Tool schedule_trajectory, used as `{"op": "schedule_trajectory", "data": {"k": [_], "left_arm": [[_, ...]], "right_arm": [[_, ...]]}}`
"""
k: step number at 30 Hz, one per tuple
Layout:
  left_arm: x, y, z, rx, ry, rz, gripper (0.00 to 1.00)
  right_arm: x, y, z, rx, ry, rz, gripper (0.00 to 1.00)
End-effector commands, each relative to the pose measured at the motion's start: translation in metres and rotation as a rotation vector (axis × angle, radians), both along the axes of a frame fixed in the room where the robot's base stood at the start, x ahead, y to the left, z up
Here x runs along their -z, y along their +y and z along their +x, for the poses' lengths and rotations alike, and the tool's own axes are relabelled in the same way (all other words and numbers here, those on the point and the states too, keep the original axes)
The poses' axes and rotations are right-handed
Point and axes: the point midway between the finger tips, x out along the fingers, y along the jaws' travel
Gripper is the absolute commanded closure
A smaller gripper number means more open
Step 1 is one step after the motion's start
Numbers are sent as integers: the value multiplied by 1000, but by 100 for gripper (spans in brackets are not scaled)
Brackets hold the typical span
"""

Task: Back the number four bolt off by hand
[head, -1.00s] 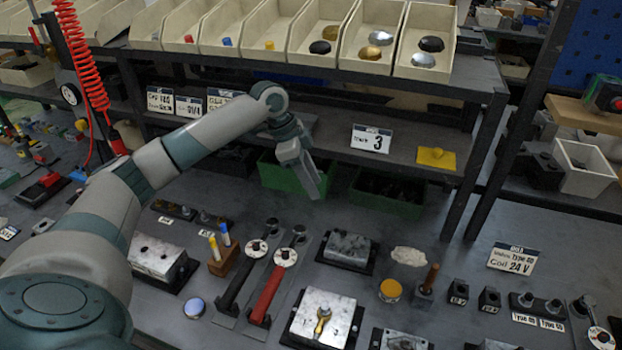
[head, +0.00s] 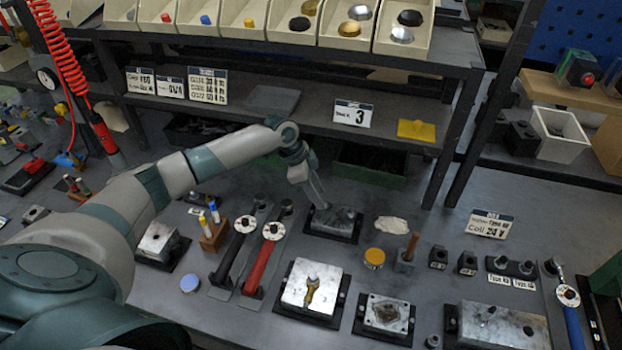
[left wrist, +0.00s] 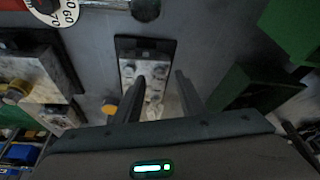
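A grey metal valve block on a black base (head: 338,222) stands on the bench below the shelf in the head view. In the left wrist view the block (left wrist: 147,68) lies ahead of the fingers, with small bolts on its top face. I cannot read bolt numbers, so I cannot tell which is number four. My left gripper (head: 320,205) points down at the block's left part; in the left wrist view its two fingers (left wrist: 160,78) are apart with nothing held between them. Contact with a bolt cannot be told. My right gripper is not in view.
Another block with a brass fitting (head: 312,288) stands in front, with a flanged block (head: 386,314) to its right. Red-handled (head: 265,262) and black-handled torque wrenches (head: 236,250) lie to the left. An orange-lidded jar (head: 374,258) is right. The shelf (head: 290,115) overhangs behind.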

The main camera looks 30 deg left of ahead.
Motion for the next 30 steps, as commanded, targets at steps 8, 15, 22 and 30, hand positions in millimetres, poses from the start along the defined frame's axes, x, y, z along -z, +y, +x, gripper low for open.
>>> {"op": "schedule_trajectory", "data": {"k": [8, 15, 22, 30], "left_arm": [[19, -7, 5, -1, -2, 1, 63], [22, -8, 5, -1, -2, 1, 63], [22, -7, 5, 0, -1, 0, 94], [22, -8, 4, -6, -1, 0, 100]], "right_arm": [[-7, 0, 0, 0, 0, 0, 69], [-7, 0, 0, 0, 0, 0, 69], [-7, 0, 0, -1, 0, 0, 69], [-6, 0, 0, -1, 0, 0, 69]]}}
